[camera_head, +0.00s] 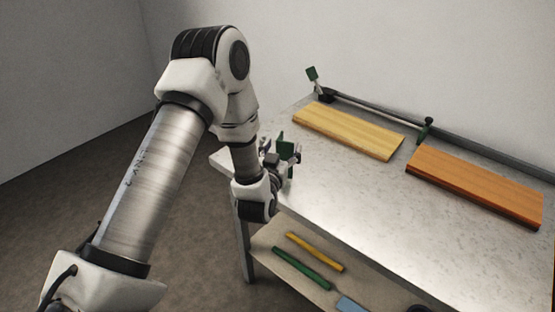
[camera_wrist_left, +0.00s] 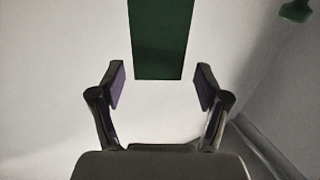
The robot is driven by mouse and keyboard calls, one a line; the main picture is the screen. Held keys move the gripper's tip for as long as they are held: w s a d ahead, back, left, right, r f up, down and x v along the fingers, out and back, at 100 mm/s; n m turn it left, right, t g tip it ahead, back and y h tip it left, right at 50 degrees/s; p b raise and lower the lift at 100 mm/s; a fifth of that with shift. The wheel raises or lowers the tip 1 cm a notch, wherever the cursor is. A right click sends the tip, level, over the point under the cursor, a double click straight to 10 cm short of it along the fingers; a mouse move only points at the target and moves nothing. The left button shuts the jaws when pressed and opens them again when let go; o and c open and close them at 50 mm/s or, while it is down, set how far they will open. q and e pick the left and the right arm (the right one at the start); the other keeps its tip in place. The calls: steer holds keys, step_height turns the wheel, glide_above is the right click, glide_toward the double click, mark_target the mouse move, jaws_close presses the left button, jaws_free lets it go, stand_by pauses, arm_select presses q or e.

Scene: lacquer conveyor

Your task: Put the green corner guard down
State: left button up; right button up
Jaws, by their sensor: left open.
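The green corner guard (camera_head: 281,139) shows as a small dark green upright piece at the left end of the metal table (camera_head: 330,200). My left gripper (camera_head: 283,156) is at it, with its fingers apart. In the left wrist view the green guard (camera_wrist_left: 160,38) is a flat dark green strip, centred ahead of the open fingers (camera_wrist_left: 160,85). Clear gaps show on both sides and the fingers do not touch it there. The guard's lower part is partly hidden by the gripper in the head view, so I cannot tell what it rests on. My right gripper is out of view.
A yellow board (camera_head: 347,131) and an orange board (camera_head: 472,187) lie along the back rail (camera_head: 375,107). Green pieces stand at the rail (camera_head: 312,73) and between the boards (camera_head: 425,129). The lower shelf (camera_head: 267,243) holds yellow (camera_head: 315,251) and green rods (camera_head: 301,268). The table's middle is clear.

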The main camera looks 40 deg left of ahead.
arm_select(q)
steer(key=b+v, duration=0.1)
steer(key=v, duration=1)
steer(key=s+d+f+m+g+h, duration=0.1)
steer(key=s+d+f+g+h, duration=0.15)
steer(key=f, duration=0.55)
steer(key=s+d+f+m+g+h, duration=0.15)
steer(key=f+g, duration=0.25)
steer(key=f, duration=0.5)
steer(key=s+d+f+g+h, duration=0.1)
steer(key=s+f+g, duration=0.4)
steer(key=s, duration=0.5)
steer(key=s+d+f+g, duration=0.4)
steer(key=s+f, duration=0.4)
steer(key=s, duration=0.2)
steer(key=shift+d+m+g+h, duration=0.25)
steer(key=shift+m+g+h, duration=0.2)
steer(key=shift+g, duration=0.3)
